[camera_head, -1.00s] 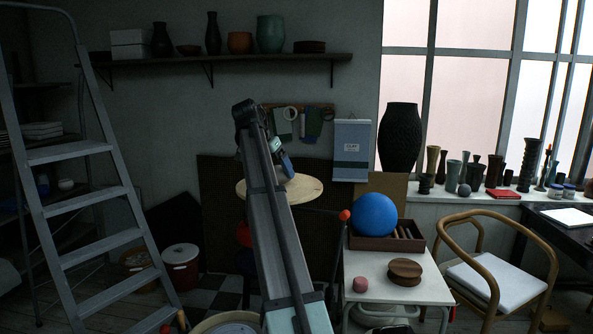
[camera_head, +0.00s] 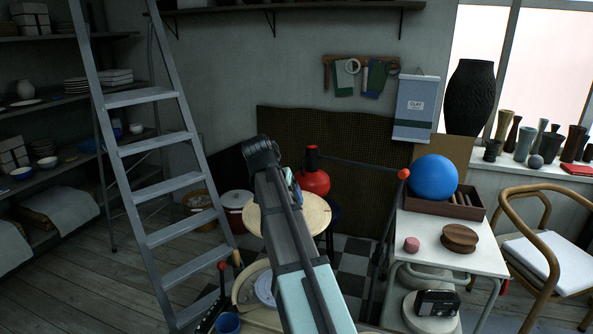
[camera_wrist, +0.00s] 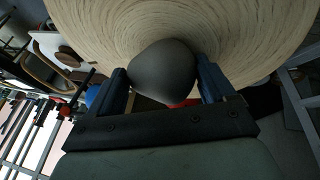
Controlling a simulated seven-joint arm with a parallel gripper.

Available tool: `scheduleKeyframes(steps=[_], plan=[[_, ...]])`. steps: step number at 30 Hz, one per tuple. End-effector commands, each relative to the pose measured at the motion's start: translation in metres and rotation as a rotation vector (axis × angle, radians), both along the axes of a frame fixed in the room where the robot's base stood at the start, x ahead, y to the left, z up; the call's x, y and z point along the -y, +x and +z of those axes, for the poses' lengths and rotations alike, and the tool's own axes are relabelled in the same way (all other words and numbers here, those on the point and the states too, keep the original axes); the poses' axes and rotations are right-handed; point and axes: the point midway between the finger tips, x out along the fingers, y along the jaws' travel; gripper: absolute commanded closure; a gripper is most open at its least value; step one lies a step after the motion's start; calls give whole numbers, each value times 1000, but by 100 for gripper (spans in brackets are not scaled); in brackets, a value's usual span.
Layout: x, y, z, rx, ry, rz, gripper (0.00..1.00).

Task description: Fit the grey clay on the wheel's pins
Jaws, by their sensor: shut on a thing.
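My gripper (camera_wrist: 162,82) is shut on the grey clay (camera_wrist: 163,68), a smooth rounded lump between its two blue fingers in the wrist view. In the head view the wooden disc (camera_head: 311,218) is partly behind my arm, which hides the clay and most of my gripper. The wheel (camera_head: 240,296) is low in the head view, a cream rim around a grey round head (camera_head: 265,287), partly covered by my arm. I cannot make out its pins.
A grey stepladder (camera_head: 172,184) stands left of the wheel. A white table (camera_head: 458,262) on the right holds a blue ball (camera_head: 434,177), a wooden tray, a pink lump and a brown round piece. A red vessel (camera_head: 314,181) is behind the disc. A blue cup (camera_head: 227,323) is low near the wheel.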

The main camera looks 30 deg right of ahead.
Motion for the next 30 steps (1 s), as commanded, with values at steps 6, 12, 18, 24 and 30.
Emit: scheduleKeyframes(steps=[6, 12, 18, 24, 30], plan=[[-31, -13, -63, -1, 0, 178, 93], [-58, -26, -113, -2, 0, 331, 93], [-79, -37, -148, 1, -1, 448, 93], [-91, -45, -168, 0, -2, 516, 93], [-100, -52, -182, 1, -1, 561, 94]])
